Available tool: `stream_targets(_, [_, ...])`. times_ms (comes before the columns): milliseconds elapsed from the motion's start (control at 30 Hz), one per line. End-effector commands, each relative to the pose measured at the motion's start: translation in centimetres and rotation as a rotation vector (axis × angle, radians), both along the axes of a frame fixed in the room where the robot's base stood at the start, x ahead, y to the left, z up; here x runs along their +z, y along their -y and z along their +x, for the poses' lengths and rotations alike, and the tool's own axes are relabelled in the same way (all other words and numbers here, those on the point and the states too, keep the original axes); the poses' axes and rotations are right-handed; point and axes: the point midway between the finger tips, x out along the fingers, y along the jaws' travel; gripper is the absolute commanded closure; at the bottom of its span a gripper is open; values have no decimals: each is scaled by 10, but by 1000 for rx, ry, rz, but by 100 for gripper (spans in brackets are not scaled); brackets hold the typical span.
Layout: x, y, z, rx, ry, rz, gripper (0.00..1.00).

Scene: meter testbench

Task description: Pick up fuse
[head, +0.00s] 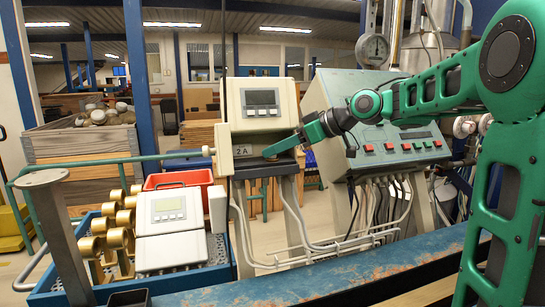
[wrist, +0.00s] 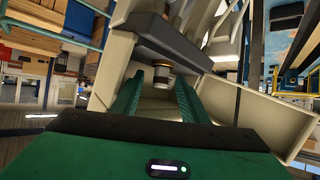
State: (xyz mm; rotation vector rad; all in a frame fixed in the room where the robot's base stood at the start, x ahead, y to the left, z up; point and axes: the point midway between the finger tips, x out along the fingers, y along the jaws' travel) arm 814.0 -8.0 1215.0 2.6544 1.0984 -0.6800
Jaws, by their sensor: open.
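The fuse (wrist: 162,74) is a small pale cylinder with dark and brassy bands, below a dark grey part of the meter unit in the wrist view. My gripper (wrist: 158,90) is open, with one green finger on each side of the fuse's line. The fuse appears just beyond or between the fingertips; contact cannot be told. In the head view my gripper (head: 281,147) is at the front of the beige meter unit (head: 257,100), beside its "2 A" label. I cannot make out the fuse in the head view.
A blue crate (head: 216,275) at lower left holds brass parts and a white meter (head: 168,215). A red bin (head: 180,179) stands behind it. A sloped control panel (head: 385,145) stands to the right. Grey cables hang below the meter unit. The worn blue bench edge (head: 330,272) runs in front.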

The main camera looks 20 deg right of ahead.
Motion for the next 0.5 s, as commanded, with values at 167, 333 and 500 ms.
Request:
stream_targets(167, [-2,-2,2,0,1,1,60])
stream_targets(333, [-1,-2,2,0,0,0,76])
stream_targets(500, [-1,-2,2,0,0,0,100])
